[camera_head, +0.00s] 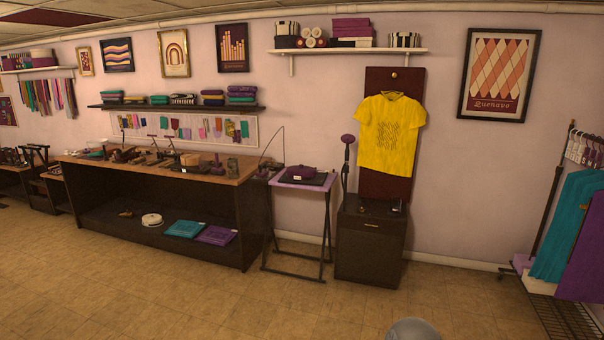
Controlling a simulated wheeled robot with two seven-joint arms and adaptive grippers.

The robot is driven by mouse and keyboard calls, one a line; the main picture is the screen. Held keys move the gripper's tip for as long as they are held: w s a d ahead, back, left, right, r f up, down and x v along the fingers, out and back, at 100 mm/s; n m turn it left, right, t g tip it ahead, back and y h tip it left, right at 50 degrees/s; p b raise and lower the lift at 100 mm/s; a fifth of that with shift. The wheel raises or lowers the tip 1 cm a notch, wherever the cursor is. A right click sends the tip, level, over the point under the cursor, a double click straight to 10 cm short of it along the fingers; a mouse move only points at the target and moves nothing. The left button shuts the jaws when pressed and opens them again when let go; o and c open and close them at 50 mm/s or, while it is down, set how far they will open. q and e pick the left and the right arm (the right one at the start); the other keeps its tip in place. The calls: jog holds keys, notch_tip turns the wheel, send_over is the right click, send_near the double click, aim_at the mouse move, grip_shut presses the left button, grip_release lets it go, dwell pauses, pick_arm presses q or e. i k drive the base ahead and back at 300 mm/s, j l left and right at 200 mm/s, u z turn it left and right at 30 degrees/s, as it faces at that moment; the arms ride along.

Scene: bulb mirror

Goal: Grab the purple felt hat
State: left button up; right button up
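Neither of my grippers shows in the head view.
The long workbench (250,205) holds several tools and stands left of the folding stand. A dark cabinet (370,245) with a yellow T-shirt (391,135) above it stands to the right. A clothes rack (548,215) stands far right. The tiled floor (250,310) in front is clear.

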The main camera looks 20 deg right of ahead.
aim_at(301, 172)
jog(key=z, duration=0.35)
jog(key=i, duration=3.95)
